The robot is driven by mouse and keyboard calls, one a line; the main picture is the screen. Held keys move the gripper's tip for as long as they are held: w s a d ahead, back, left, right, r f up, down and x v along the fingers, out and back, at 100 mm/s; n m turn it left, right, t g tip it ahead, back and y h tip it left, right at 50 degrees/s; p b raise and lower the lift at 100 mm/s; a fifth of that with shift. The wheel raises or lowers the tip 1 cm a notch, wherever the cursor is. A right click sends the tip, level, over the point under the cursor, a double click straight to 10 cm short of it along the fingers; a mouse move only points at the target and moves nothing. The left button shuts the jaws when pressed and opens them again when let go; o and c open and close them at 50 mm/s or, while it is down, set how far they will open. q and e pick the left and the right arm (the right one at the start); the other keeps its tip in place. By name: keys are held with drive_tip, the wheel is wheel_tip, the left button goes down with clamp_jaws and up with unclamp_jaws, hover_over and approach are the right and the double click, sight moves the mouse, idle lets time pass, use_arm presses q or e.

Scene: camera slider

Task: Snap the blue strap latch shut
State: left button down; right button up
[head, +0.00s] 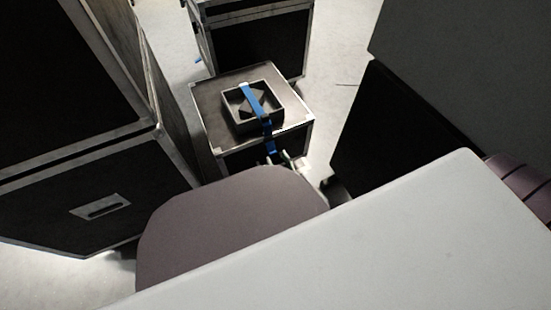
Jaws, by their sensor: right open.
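A blue strap (251,99) runs over a square dark frame with a pale rim (236,119) on top of a low black case (208,108) with metal edges. The strap bends over the case's near edge and hangs down its front. Its lower end and the latch are too small and too covered to make out. My right gripper (282,160) is open at the front of the case, by the hanging strap. Only its small pale fingertips show, and I cannot tell whether they touch the strap. My left gripper is not in view.
A tall black case (104,208) with metal edges stands close on the left. Another dark case (257,46) stands behind the low one. Large dark boxes (400,125) close off the right. Pale floor (340,60) shows between them at the back.

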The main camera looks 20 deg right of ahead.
sight(272, 148)
drive_tip(key=shift+w+b, duration=0.4)
drive_tip(key=shift+w, duration=0.9)
